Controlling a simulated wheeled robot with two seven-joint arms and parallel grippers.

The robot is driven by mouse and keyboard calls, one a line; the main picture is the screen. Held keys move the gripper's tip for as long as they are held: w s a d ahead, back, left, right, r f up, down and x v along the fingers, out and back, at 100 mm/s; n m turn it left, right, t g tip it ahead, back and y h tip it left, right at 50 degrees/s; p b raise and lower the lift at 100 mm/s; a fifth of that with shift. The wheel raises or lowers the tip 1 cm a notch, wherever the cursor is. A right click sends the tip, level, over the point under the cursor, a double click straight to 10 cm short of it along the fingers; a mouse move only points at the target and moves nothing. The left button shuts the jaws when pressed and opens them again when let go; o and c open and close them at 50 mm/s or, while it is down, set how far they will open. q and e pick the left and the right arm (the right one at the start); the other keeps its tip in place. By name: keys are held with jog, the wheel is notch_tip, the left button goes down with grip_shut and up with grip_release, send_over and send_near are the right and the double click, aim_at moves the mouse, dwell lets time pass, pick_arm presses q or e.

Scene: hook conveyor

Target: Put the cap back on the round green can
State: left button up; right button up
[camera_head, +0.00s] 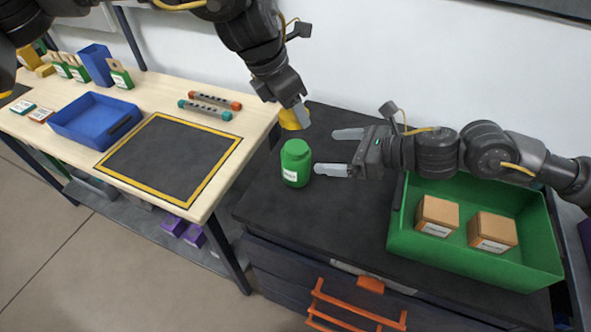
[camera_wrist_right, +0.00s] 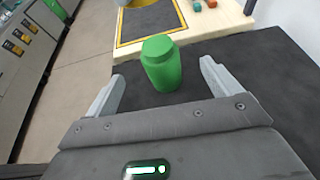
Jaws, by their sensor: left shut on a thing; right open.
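The round green can (camera_head: 296,165) stands upright on the dark cabinet top, with a green neck and a white label. In the right wrist view the can (camera_wrist_right: 161,66) stands ahead of my right gripper, roughly in line with the gap between the fingers. My left gripper (camera_head: 297,114) is shut on the yellow cap (camera_head: 291,121) and holds it above and slightly behind the can, apart from it. A yellow edge at the top of the right wrist view may be the cap. My right gripper (camera_head: 340,153) is open and empty, to the right of the can.
A green crate (camera_head: 470,258) with two cardboard boxes (camera_head: 437,215) stands on the cabinet at right. The wooden table (camera_head: 215,150) at left holds a blue tray (camera_head: 88,122), a dark yellow-edged mat (camera_head: 170,158) and two rods (camera_head: 215,101). The cabinet top in front of the can is clear.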

pick_arm(q)
jog(key=shift+s+d+f, duration=0.1)
jog(key=shift+s+f, duration=0.05)
jog(key=shift+f, duration=0.3)
jog(key=shift+s+d+r, duration=0.15)
jog(key=shift+s, duration=0.15)
jog(key=shift+w, duration=0.2)
pick_arm(e)
jog(key=x, duration=1.1)
jog(key=shift+a+f, duration=0.25)
jog(key=shift+f, duration=0.25)
jog(key=c, duration=1.5)
pick_arm(q)
send_over(304, 144)
jog(key=s+a, duration=0.1)
jog(key=a, duration=0.1)
jog(key=shift+f, duration=2.45)
pick_arm(e)
jog(key=shift+o, duration=0.2)
pick_arm(q)
jog(key=shift+f, duration=0.15)
